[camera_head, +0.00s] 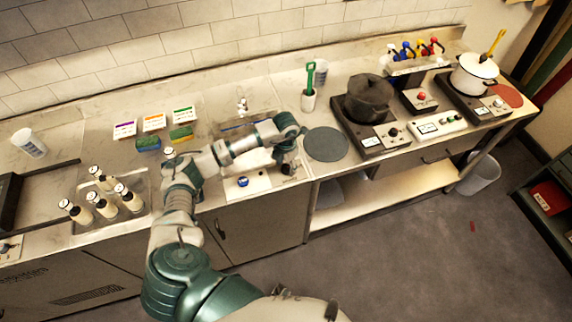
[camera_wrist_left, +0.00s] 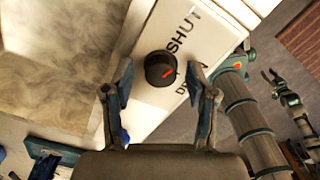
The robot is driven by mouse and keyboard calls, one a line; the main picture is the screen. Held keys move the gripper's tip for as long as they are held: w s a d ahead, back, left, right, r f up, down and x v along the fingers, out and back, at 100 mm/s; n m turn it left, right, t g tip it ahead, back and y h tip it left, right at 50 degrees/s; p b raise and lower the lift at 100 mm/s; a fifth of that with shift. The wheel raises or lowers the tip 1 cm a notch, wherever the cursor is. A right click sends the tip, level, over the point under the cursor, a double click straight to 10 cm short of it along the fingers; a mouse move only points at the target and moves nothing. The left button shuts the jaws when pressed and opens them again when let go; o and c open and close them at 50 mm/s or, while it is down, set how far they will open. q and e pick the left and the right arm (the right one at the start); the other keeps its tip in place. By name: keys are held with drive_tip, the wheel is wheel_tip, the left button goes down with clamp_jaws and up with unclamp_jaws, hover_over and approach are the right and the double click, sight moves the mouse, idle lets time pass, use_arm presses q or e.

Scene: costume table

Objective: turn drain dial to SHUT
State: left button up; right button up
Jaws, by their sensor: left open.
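The drain dial (camera_wrist_left: 157,64) is a round black knob with a red mark on its right side. It sits on a white panel (camera_wrist_left: 214,37) lettered SHUT and a partly hidden word starting with D. My left gripper (camera_wrist_left: 160,82) is open, its fingers on either side of the dial in the left wrist view; I see no clear contact. In the head view my left gripper (camera_head: 288,165) is over the right end of the white panel (camera_head: 262,184) and mostly hides the dial. What looks like my right gripper (camera_wrist_left: 288,95) is far off at the right of the wrist view.
A blue knob (camera_head: 243,182) is left of the dial on the panel. The sink (camera_head: 246,122) lies behind my left forearm. A grey round mat (camera_head: 327,144) and black pot (camera_head: 369,97) are to the right. Several bottles (camera_head: 104,206) stand at the left.

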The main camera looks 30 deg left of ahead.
sight(286, 166)
use_arm(q)
clamp_jaws()
drive_tip(key=shift+r+n, duration=0.1)
drive_tip(key=shift+n, duration=1.7)
unclamp_jaws()
wheel_tip(286, 166, up, 12)
